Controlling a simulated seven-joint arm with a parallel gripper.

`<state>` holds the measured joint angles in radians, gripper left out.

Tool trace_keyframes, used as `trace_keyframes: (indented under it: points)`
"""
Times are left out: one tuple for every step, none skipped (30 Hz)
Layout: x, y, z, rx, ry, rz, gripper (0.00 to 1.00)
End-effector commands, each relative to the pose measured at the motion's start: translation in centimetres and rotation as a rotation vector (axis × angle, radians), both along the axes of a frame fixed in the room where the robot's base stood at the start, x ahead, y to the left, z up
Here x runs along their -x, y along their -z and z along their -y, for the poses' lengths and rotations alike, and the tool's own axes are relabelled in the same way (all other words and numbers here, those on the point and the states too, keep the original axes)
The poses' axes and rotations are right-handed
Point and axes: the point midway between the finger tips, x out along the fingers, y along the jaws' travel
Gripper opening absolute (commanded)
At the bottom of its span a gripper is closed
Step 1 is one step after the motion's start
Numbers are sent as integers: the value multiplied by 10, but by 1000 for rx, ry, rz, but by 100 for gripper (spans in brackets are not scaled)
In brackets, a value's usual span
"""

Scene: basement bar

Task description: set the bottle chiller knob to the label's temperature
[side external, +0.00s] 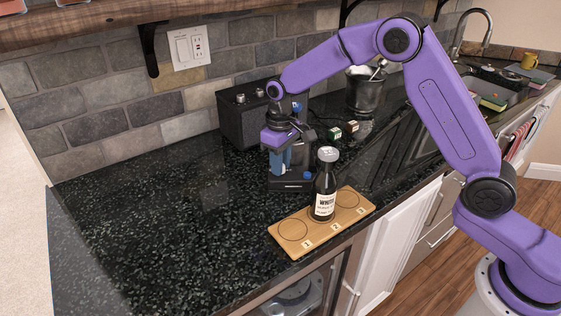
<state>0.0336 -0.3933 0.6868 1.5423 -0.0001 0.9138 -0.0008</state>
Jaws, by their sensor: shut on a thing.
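A dark bottle (325,186) with a pale cap stands upright on the middle circle of a wooden board (265,236) marked 1, 2 and 3. Its white label shows "WHITE"; the smaller print below is too small to read.
A black box with knobs (238,124) stands against the tiled wall behind my gripper. A metal bucket (362,92) and small boxes (352,128) are to the right. The counter left of the board is clear; its front edge runs just below the board.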

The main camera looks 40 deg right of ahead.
Motion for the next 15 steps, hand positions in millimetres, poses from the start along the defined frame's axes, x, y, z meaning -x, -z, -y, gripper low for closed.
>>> trace_keyframes:
  points:
    - [-1,-2,0,-2,0,6,0]
    - [-1,-2,0,-2,-1,6,0]
    - [-1,-2,-1,-2,-1,6,0]
    - [-1,-2,-1,-2,-1,6,0]
    - [-1,-2,-1,-2,-1,6,34]
    - [-1,-2,0,-2,-1,6,48]
    - [-1,-1,0,-2,-1,6,50]
    - [-1,-1,0,-2,-1,5,50]
    - [-1,-1,0,-2,-1,5,50]
    - [-1,-1,0,-1,-1,4,50]
    - [-1,-1,0,-1,-1,4,50]
    - [-1,-1,0,-1,-1,3,50]
    - [-1,-1,0,-1,-1,3,50]
    - [-1,-1,0,-1,-1,3,50]
    - [-1,-1,0,-1,-2,3,50]
